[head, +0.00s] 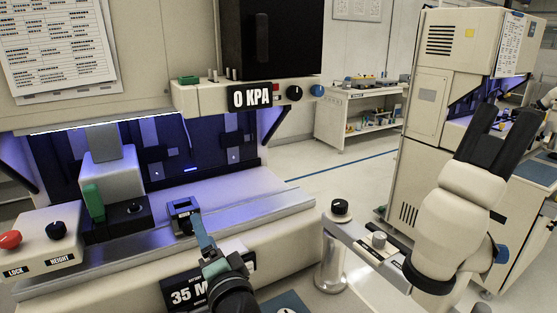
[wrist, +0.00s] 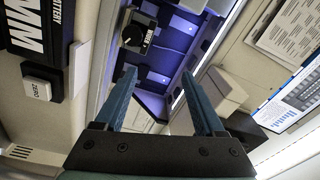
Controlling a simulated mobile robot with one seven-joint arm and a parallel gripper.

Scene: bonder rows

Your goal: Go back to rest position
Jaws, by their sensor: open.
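My gripper (head: 197,217) is in front of the bonder's work bay in the head view, fingers pointing up and away over the front ledge. In the wrist view my gripper (wrist: 158,75) shows two teal fingers spread apart with nothing between them. A small dark block (head: 182,206) with a light top stands on the ledge just beyond the fingertips. I cannot tell whether the fingers touch it. The bonder (head: 235,185) has a purple-lit bay. Its "35 M" display (head: 188,293) is partly hidden behind my gripper.
On the left are a red LOCK knob (head: 10,240), a black HEIGHT knob (head: 57,229) and a green lever (head: 94,203). A "0 KPA" panel (head: 250,97) overhangs the bay. A microscope-like eyepiece unit (head: 462,200) stands at right. Open floor (head: 300,160) lies behind.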

